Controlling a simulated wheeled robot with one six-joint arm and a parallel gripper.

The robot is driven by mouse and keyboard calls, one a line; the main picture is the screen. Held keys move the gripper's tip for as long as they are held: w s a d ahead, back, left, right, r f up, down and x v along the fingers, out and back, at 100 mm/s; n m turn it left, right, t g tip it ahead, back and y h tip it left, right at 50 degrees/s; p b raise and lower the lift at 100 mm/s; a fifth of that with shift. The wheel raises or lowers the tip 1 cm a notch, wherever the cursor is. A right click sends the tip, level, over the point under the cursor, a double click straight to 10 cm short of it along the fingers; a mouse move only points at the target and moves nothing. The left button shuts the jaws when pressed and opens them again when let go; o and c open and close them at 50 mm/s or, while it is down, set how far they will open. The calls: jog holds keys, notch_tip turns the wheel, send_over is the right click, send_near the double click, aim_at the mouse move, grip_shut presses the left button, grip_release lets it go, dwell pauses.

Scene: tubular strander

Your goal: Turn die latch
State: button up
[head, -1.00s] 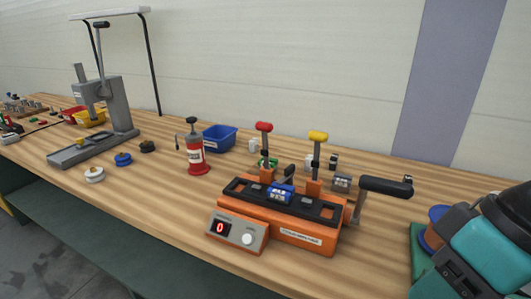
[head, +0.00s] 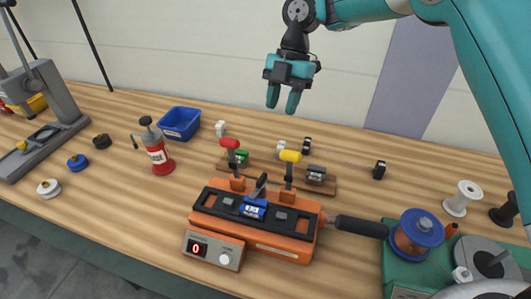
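In the head view an orange bench device (head: 275,246) stands on the table. A blue die block (head: 254,208) with light markings sits in the middle of its black top. A small dark lever (head: 260,184), possibly the die latch, stands tilted just behind the blue block. A red-topped lever (head: 230,145) and a yellow-topped lever (head: 289,157) stand upright at its back. A black handle (head: 360,227) sticks out to the right. My gripper (head: 282,102) hangs fingers down, high behind the device and apart from it.
A red bottle (head: 159,154) and a blue bin (head: 180,123) stand left of the device. A wooden rack with small blocks (head: 316,174) lies close behind it. A green-based machine with a blue spool (head: 418,230) stands at the right. A white spool (head: 462,197) is beyond it.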

aim_at(265, 173)
jog(key=p+x, duration=0.2)
jog(key=x, duration=1.5)
jog(key=shift+f, duration=0.2)
